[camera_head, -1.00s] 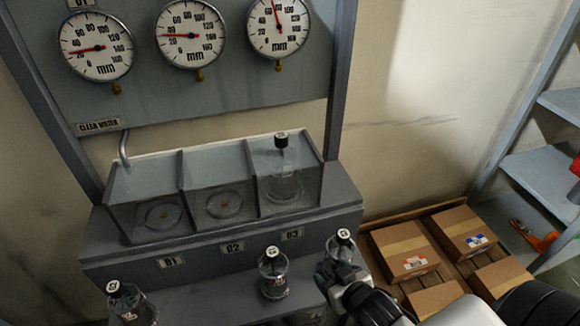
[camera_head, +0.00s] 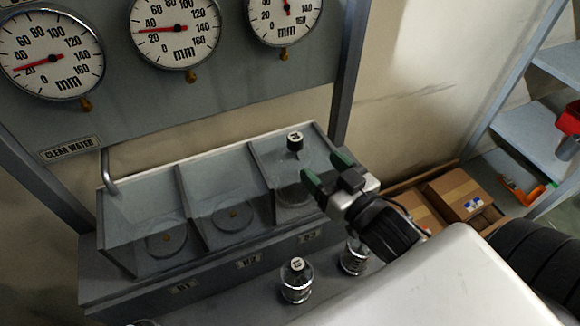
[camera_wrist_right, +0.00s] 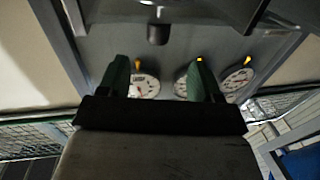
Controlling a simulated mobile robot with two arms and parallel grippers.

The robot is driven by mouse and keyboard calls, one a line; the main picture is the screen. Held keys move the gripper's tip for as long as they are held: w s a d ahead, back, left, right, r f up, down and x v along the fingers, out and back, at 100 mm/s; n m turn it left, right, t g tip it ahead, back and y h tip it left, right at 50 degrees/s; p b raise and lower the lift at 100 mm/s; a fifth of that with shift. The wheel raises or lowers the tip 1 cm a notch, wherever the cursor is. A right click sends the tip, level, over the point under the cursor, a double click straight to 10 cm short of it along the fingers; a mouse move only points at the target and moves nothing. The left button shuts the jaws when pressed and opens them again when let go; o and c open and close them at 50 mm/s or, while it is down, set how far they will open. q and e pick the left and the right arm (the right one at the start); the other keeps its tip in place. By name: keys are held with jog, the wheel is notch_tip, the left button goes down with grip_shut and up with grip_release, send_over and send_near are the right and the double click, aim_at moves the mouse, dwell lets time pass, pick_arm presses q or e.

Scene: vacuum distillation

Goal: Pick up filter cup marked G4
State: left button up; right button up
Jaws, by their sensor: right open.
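Two similar capped vessels stand on the ledge in front, one at the middle (camera_head: 297,281) and one further right (camera_head: 353,258), partly behind my arm. I cannot tell which is G4. My right gripper (camera_head: 327,169) is open and empty, at the right compartment, close to and right of the capped vessel. In the wrist view, a black cap (camera_wrist_right: 158,34) shows beyond the open fingers (camera_wrist_right: 160,78), roughly centred between them. My left gripper is not in view.
The tank (camera_head: 190,183) has three compartments; the left and middle hold only round discs. Gauges (camera_head: 175,30) hang on the panel above. A metal spout (camera_head: 106,172) stands at the tank's left. Cardboard boxes (camera_head: 462,194) and shelves (camera_head: 522,135) are at the right.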

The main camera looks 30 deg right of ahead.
aim_at(300, 144)
jog(key=w, duration=0.2)
jog(key=shift+w+a+r+p, duration=0.1)
jog(key=shift+w+r+p, duration=0.05)
jog(key=shift+w+p, duration=0.25)
jog(key=shift+w+a, duration=0.1)
jog(key=shift+w, duration=0.6)
jog(key=w, duration=0.1)
jog(key=w+p, duration=0.2)
jog(key=w, duration=0.1)
jog(key=shift+w+a, duration=0.1)
jog(key=shift+a, duration=0.15)
jog(key=shift+w, duration=0.2)
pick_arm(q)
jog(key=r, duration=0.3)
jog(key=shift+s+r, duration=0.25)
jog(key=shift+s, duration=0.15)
pick_arm(e)
jog(key=shift+s, duration=0.15)
jog(key=c, duration=0.4)
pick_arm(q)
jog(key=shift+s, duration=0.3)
pick_arm(e)
grip_shut()
